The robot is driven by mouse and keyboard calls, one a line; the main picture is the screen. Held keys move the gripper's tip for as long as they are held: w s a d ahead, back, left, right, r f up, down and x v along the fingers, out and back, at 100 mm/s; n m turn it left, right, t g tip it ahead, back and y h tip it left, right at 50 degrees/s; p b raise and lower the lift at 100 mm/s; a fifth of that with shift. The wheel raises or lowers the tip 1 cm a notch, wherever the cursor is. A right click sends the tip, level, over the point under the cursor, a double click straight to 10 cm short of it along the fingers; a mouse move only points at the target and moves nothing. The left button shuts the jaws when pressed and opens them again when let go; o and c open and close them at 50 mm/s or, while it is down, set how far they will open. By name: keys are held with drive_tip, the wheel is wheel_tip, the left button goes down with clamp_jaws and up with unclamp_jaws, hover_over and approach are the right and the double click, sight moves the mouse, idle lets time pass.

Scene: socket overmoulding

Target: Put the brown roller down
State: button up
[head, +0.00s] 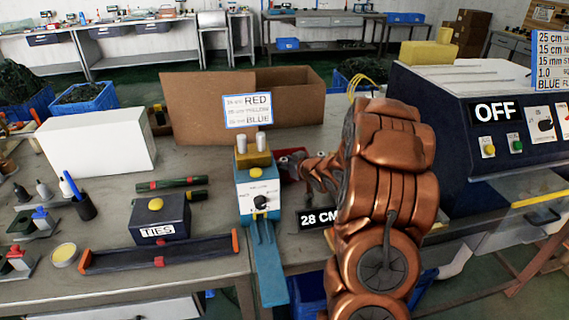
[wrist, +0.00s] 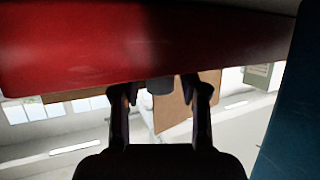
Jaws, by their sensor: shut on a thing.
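My gripper (wrist: 160,98) shows in the wrist view with its two dark fingers on either side of a small cylinder end (wrist: 160,85), which I take for the brown roller. It looks grey in the shade, and the rest of it is hidden. A large red surface (wrist: 130,45) fills the top of the wrist view, close to the fingertips. In the head view my copper arm reaches left to a dark red tray (head: 291,176), just right of the blue machine (head: 257,185). The arm and machine hide much of the tray; the fingers are not clear there.
The blue machine, with a dial and two pegs, stands close left of my arm. A cardboard box (head: 210,108) stands behind it. A large dark machine marked OFF (head: 480,125) is at the right. A "28 CM" sign (head: 319,217) stands near the table front.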

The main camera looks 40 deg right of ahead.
drive_tip(key=shift+s+a+f, duration=0.1)
drive_tip(key=shift+s+f, duration=0.1)
drive_tip(key=shift+f, duration=0.5)
drive_tip(key=o, duration=1.1)
drive_tip(key=shift+a+f, duration=0.1)
drive_tip(key=shift+f, duration=0.15)
drive_tip(key=shift+o, duration=0.3)
drive_tip(key=shift+s+f, duration=0.1)
drive_tip(key=shift+f, duration=0.15)
drive_tip(key=shift+r, duration=0.45)
drive_tip(key=v, duration=0.2)
drive_tip(key=r+v, duration=0.1)
drive_tip(key=v, duration=0.4)
drive_tip(key=shift+r, duration=0.35)
drive_tip(key=shift+d+r, duration=0.1)
drive_tip(key=shift+d, duration=0.15)
